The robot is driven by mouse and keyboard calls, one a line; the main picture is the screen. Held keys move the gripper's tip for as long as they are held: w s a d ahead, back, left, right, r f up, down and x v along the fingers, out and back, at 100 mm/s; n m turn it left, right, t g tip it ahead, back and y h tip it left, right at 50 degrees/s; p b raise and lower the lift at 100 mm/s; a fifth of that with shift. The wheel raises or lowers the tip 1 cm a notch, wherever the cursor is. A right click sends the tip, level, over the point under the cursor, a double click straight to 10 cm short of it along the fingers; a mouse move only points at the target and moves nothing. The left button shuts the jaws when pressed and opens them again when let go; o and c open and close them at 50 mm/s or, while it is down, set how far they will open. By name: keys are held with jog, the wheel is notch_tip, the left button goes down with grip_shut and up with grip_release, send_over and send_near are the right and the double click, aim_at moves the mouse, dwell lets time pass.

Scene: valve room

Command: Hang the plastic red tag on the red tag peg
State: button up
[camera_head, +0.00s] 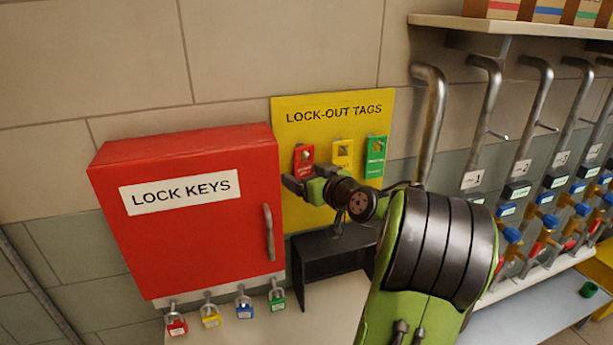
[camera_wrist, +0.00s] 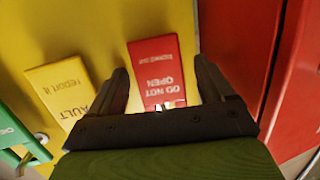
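The red tag (camera_head: 304,157) is upright against the yellow LOCK-OUT TAGS board (camera_head: 333,106), at the left of a row of three tags. Its peg cannot be made out clearly. In the wrist view the red tag (camera_wrist: 156,68) appears upside down, with "DO NOT OPEN" on its face. My gripper (camera_head: 302,187) is in front of the board, at the tag's lower part. In the wrist view my gripper (camera_wrist: 163,82) is open, with the tag between its two fingers. The left finger is close to the tag's edge; a gap shows at the right finger.
A yellow tag (camera_head: 343,150) and a green tag (camera_head: 376,155) hang to the right. The red LOCK KEYS cabinet (camera_head: 200,240) stands close on the left. A dark open box (camera_head: 318,262) is below the board. Pipes with valves (camera_head: 430,110) are at the right.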

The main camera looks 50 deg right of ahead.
jog(key=shift+o, duration=0.4)
jog(key=shift+s, duration=0.1)
jog(key=shift+s, duration=0.35)
jog(key=b+v, duration=0.1)
jog(key=v, duration=1.4)
jog(key=shift+b, duration=0.3)
jog(key=shift+a, duration=0.15)
